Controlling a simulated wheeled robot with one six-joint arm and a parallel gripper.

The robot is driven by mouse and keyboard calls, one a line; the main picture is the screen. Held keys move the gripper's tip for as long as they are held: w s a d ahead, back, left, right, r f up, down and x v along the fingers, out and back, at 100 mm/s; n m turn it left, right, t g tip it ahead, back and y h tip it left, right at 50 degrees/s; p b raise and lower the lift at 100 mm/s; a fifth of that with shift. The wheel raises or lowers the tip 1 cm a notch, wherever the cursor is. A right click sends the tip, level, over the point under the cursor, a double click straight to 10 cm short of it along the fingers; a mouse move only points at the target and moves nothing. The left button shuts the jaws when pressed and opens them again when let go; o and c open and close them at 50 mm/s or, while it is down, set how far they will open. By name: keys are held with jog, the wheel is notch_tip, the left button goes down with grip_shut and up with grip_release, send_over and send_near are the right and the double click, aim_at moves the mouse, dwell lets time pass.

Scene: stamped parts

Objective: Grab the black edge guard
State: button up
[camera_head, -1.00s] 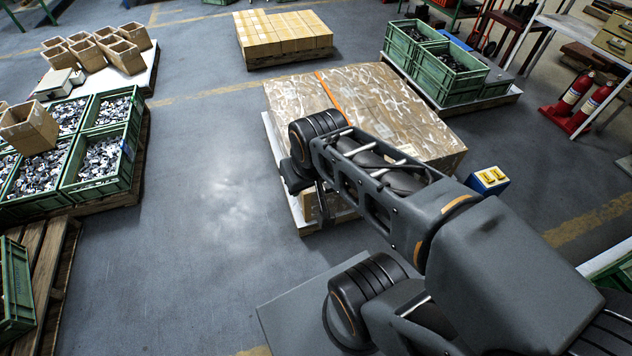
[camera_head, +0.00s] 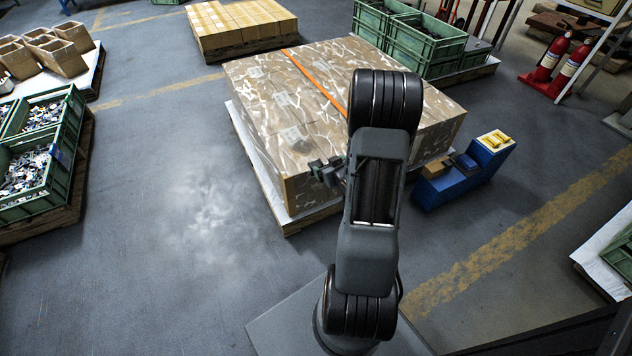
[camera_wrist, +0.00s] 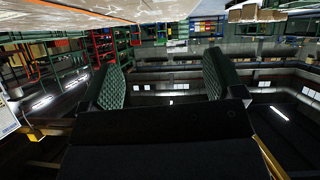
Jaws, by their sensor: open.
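I cannot make out the black edge guard in either view; my arm covers part of the scene. My gripper (camera_head: 318,168) shows in the head view in front of the near side of a wrapped pallet load (camera_head: 262,105), left of my arm. In the wrist view my gripper (camera_wrist: 165,82) has its two green textured pads wide apart, with nothing between them. I cannot tell whether it touches the load.
An orange strap (camera_head: 312,80) runs over the load. A blue unit (camera_head: 465,180) with a yellow-marked top stands to its right. Green crates (camera_head: 425,50) stand behind, and stacked cartons (camera_head: 240,25) at the back. Red fire extinguishers (camera_head: 570,68) stand back right.

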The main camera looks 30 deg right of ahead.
notch_tip(320, 180, down, 7)
jog(key=s+d+t+b, duration=0.1)
jog(key=b, duration=0.4)
send_near(315, 163)
jog(key=shift+m+t, duration=0.3)
jog(key=shift+f+b+x, duration=0.2)
jog(key=shift+b+x, duration=0.3)
jog(key=shift+x, duration=0.55)
jog(key=shift+f+b+x, duration=0.2)
jog(key=shift+b+x, duration=0.25)
jog(key=shift+x, duration=0.6)
jog(key=shift+w+d+f, duration=0.1)
jog(key=shift+w+f, duration=0.05)
jog(key=shift+w, duration=0.4)
jog(key=shift+c, duration=0.5)
jog(key=c, duration=0.9)
